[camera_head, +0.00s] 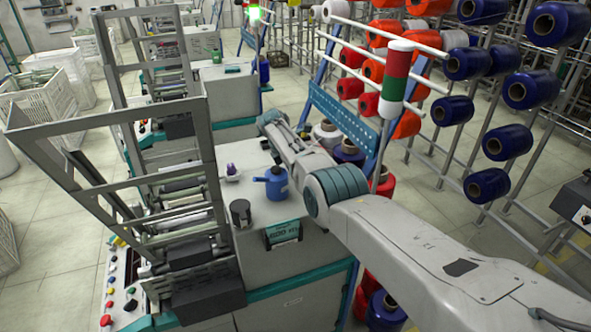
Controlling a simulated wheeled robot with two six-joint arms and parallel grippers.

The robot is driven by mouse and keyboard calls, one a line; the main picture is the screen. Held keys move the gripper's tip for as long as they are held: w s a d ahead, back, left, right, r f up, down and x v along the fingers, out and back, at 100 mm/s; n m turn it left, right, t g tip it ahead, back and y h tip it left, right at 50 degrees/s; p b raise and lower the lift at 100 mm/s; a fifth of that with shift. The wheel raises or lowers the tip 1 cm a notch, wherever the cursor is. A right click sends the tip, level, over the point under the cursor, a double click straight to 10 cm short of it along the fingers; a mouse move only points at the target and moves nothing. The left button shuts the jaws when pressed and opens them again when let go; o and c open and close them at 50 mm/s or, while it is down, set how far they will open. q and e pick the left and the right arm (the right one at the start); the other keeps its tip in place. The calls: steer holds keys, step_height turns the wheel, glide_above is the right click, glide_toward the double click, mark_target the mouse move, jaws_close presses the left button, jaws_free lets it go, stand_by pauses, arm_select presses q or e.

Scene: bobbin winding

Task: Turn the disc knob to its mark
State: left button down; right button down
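I cannot tell for certain which part is the disc knob, and no mark can be made out. A small pale round part (585,215) shows on a dark box (575,199) at the right edge. The control panel (122,283) at the lower left carries several small coloured buttons and dark round parts, too small to tell apart. My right arm (420,245) comes in from the lower right and reaches over the machine's right side. No fingers of its gripper can be made out. My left arm and gripper are out of view.
A blue pot (277,183), a dark grey cylinder (241,213) and a small purple item (231,170) stand on the machine top (275,209). Tall grey frames (187,127) rise at left. A red-green-white signal lamp (396,78) and bobbin racks (448,150) stand beyond my arm.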

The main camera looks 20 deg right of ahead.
steer(key=shift+s+a+f, duration=0.15)
steer(key=shift+s+f, duration=0.05)
steer(key=shift+f, duration=0.25)
steer(key=shift+s+a+f, duration=0.1)
steer(key=shift+s+f, duration=0.1)
steer(key=shift+f, duration=0.2)
steer(key=shift+s+a+f+b, duration=0.15)
steer(key=shift+a+f+b, duration=0.15)
steer(key=shift+a+b, duration=0.1)
steer(key=shift+r, duration=0.15)
steer(key=shift+a+r+p, duration=0.15)
steer(key=shift+r+p, duration=0.55)
steer(key=shift+p, duration=0.35)
steer(key=r+p, duration=0.1)
steer(key=a+r+p, duration=0.1)
steer(key=r, duration=0.1)
steer(key=w+r+p, duration=0.1)
steer(key=p, duration=0.1)
steer(key=shift+a+r, duration=0.15)
steer(key=shift+a, duration=0.15)
steer(key=r+p, duration=0.2)
steer(key=r, duration=0.1)
steer(key=shift+s+d+p, duration=0.2)
steer(key=shift+p, duration=0.15)
steer(key=shift+a+r+p, duration=0.1)
steer(key=shift+r+p, duration=0.2)
steer(key=shift+r, duration=0.05)
